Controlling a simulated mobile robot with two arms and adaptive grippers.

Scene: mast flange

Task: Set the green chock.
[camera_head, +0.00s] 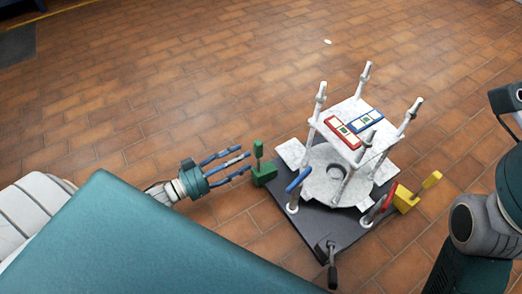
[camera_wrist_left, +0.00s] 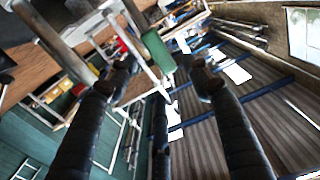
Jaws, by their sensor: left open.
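The green chock (camera_head: 263,173) sits at the left corner of the dark base plate (camera_head: 318,232), with a green upright tab on it. My left gripper (camera_head: 238,165) comes in from the left, its fingers spread and empty, pointing at the chock with a small gap before it. In the left wrist view a green part (camera_wrist_left: 158,50), seemingly of the chock, shows between and beyond the open fingers (camera_wrist_left: 163,75). The chock's underside and its exact seating cannot be made out. My right gripper is not in view; only links of my right arm show.
A yellow chock (camera_head: 407,200) sits at the plate's right side. White posts (camera_head: 318,105) rise around a white platform bearing a red block (camera_head: 342,132) and a blue block (camera_head: 366,121). A blue handle (camera_head: 299,180) and a red handle (camera_head: 388,196) stand near the front.

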